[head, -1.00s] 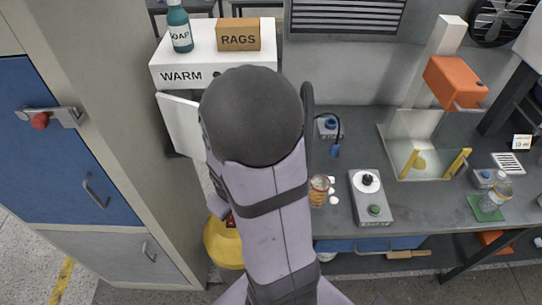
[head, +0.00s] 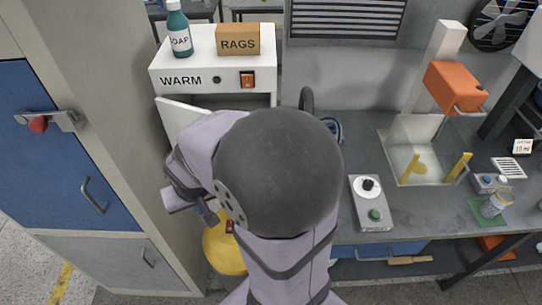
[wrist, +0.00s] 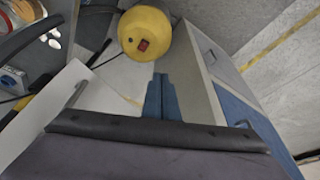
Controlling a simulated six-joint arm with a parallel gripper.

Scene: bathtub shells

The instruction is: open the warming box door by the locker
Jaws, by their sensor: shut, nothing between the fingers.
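The white warming box (head: 200,62), marked WARM, stands at the back left beside the locker (head: 110,90). Its white door (head: 180,115) stands ajar, swung out on the left; my arm covers its lower part. A white panel, apparently this door, shows at left in the wrist view (wrist: 45,108), with a grey handle bar on it. My gripper's blue fingers (wrist: 160,98) are together and empty, to the right of the panel and apart from it. In the head view my wrist is in front of and below the door; the fingertips are hard to make out.
A soap bottle (head: 179,30) and a RAGS box (head: 238,39) stand on the warming box. A yellow rounded container (wrist: 145,33) is on the floor between locker and bench. The locker's blue door (head: 60,170) has a red-knobbed latch (head: 38,124). The bench (head: 350,150) extends right.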

